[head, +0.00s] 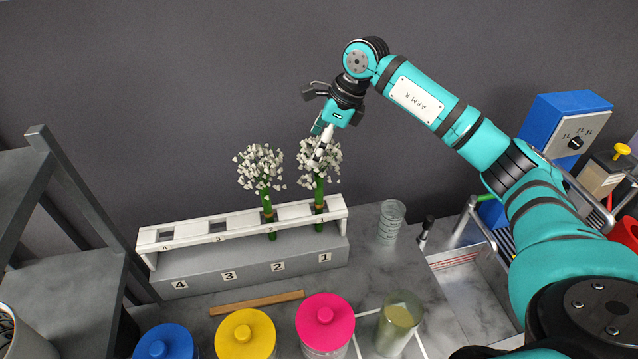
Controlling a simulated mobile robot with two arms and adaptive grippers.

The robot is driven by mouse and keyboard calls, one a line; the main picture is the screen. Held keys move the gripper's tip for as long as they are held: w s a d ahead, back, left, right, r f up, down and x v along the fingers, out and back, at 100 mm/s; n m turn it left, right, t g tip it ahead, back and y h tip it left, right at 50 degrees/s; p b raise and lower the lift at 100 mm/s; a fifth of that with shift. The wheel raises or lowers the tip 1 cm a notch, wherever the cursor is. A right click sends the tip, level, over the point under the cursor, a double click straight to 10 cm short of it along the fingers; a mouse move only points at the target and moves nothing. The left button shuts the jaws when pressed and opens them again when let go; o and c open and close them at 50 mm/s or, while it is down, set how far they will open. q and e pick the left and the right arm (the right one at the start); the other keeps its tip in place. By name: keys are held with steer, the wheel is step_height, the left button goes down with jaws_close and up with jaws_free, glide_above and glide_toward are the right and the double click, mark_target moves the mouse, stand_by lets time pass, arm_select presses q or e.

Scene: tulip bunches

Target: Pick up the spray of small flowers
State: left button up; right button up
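Two sprays of small white flowers on green stems stand upright in the white rack (190,232). One spray (258,165) is in slot 2 and the other spray (332,158) is in slot 1. My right gripper (320,150) reaches down from above to the slot 1 spray, its fingers overlapping the blossoms. I cannot tell whether it touches the flowers or how far its fingers are apart. Part of that spray's head is hidden behind the fingers. My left gripper is not in view.
The rack's grey base (250,262) carries labels 1 to 4; slots 3 and 4 look empty. Blue (165,343), yellow (245,335) and pink (325,322) lidded jars stand in front. A clear glass (390,220) is right of the rack. A dark shelf (65,230) stands left.

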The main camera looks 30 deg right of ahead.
steer(key=c, duration=0.6)
steer(key=shift+c, duration=0.3)
steer(key=shift+r, duration=0.1)
